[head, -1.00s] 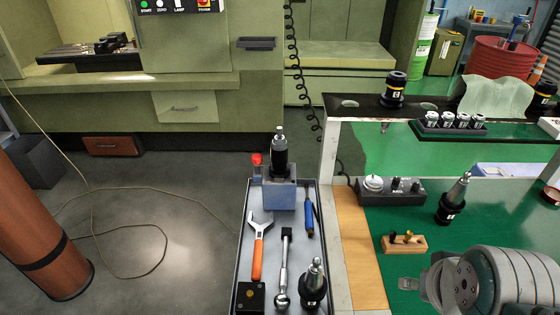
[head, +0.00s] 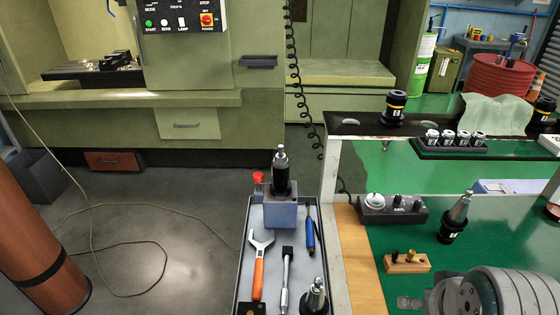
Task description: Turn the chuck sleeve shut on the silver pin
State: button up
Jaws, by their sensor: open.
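A black chuck (head: 282,178) stands upright in a blue-grey block (head: 281,216) at the far end of the tooling cart's tray (head: 243,262). A silver pin (head: 280,151) sticks up from its top. The sleeve cannot be told apart from the rest of the black body at this size, nor how tight it is.
On the tray lie an orange-handled wrench (head: 259,270), a silver-shafted tool (head: 286,277) and a blue-handled tool (head: 310,230). Another black holder (head: 315,298) stands at the near right. A green bench (head: 400,236) borders the cart's right side. Floor at left is open, with a cable.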

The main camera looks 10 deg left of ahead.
jog(key=w+a+n+t, duration=0.1)
jog(key=w+a+t, duration=0.15)
jog(key=w, duration=0.95)
jog(key=n+t+y, duration=0.6)
jog(key=n+y, duration=0.1)
jog(key=y, duration=0.5)
send_near(285, 171)
jog(key=x, duration=0.2)
jog(key=shift+g, duration=0.25)
jog(key=x, duration=1)
jog(key=shift+w+a+r, duration=0.1)
jog(key=shift+w+a, duration=0.05)
jog(key=shift+w, duration=0.2)
jog(key=c, duration=1.1)
